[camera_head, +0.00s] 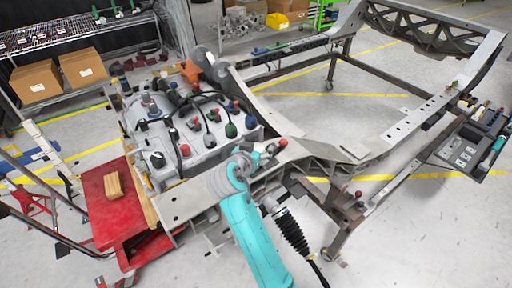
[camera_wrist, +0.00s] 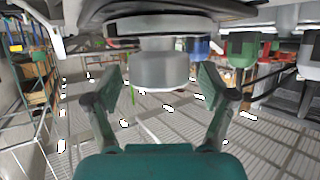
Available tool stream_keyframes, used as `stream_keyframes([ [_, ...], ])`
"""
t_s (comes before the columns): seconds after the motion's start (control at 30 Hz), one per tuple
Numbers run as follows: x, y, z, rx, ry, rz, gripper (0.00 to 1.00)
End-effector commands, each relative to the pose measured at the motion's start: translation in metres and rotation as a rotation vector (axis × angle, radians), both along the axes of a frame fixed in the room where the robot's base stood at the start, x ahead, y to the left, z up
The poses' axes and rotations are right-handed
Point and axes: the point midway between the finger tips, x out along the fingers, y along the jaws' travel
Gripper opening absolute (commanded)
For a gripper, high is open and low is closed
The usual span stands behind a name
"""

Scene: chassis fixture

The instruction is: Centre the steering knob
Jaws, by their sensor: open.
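A grey stepped cylindrical knob (camera_wrist: 162,66), which looks like the steering knob, shows in the wrist view, where it hangs down from the top of the picture. My gripper (camera_wrist: 162,86) is open, with one finger to the left of the knob and one to the right. Gaps show between both finger pads and the knob. In the head view, the grey control box (camera_head: 165,135) carries several knobs and levers. My gripper cannot be made out there, and I cannot tell for sure which knob is the same one.
A green knob (camera_wrist: 243,50) is close to the right finger. In the head view, red-topped levers (camera_head: 185,150) and a dark green knob (camera_head: 231,130) crowd the box. The metal chassis frame (camera_head: 330,150) extends right, and a red cart (camera_head: 110,205) stands at left.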

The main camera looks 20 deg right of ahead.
Motion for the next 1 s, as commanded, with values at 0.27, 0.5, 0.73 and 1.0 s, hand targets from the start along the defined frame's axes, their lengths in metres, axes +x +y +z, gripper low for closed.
stream_keyframes([
  [0.27,0.0008,-0.0006,-0.0003,0.0,0.0,0.0,0.82],
  [0.5,0.0007,-0.0005,-0.0003,0.0,0.0,0.0,0.23],
  [0.73,0.0005,-0.0007,-0.0006,-0.001,0.001,0.008,0.22],
  [1.0,-0.0002,-0.0021,-0.0009,0.001,-0.001,0.105,0.22],
])
